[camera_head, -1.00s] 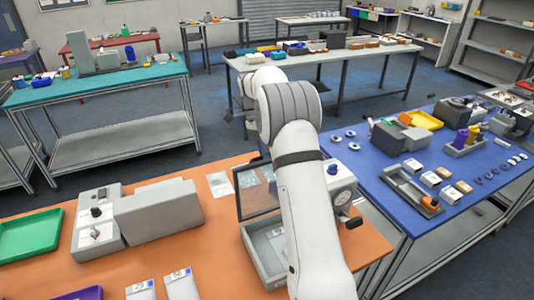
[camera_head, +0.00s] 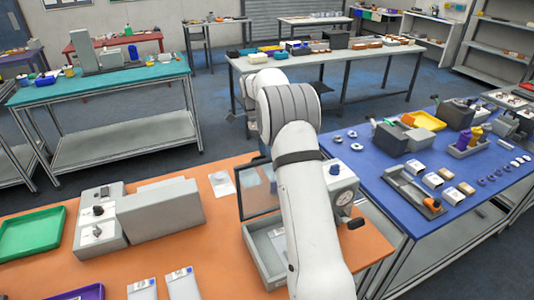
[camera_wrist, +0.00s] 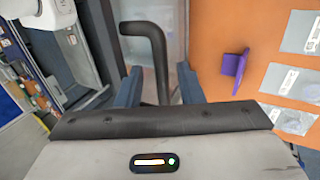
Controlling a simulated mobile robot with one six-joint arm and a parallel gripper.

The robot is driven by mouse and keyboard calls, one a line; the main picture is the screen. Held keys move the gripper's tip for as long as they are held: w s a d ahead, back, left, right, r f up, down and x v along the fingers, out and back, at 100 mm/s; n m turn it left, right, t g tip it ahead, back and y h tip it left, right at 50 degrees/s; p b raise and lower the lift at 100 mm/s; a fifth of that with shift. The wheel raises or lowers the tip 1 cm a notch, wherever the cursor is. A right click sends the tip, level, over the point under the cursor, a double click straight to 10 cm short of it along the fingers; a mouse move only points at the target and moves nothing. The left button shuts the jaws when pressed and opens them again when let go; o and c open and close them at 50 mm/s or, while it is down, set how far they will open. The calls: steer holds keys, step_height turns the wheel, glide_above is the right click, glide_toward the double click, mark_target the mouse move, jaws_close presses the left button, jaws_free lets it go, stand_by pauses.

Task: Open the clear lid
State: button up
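The clear lid (camera_head: 258,173) is a see-through panel in a dark frame, standing raised at the back of a grey box (camera_head: 262,234) in the head view. My arm covers part of the box. In the wrist view a black bent handle (camera_wrist: 157,55) runs between my gripper's (camera_wrist: 158,88) two blue fingers. The fingers are apart, with gaps showing beside the handle, and do not visibly grip it. A pale see-through surface, perhaps the lid, lies behind the handle. My gripper is hidden in the head view.
A grey unit with a dial (camera_head: 342,197) stands right of the box. A grey machine (camera_head: 158,215) stands left. A purple object (camera_wrist: 234,71) shows in the wrist view. The blue table (camera_head: 365,170) is at right.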

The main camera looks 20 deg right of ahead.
steer(key=shift+w, duration=0.1)
steer(key=v, duration=0.7)
steer(key=shift+r+b, duration=0.35)
steer(key=shift+b, duration=0.1)
steer(key=shift+w, duration=0.1)
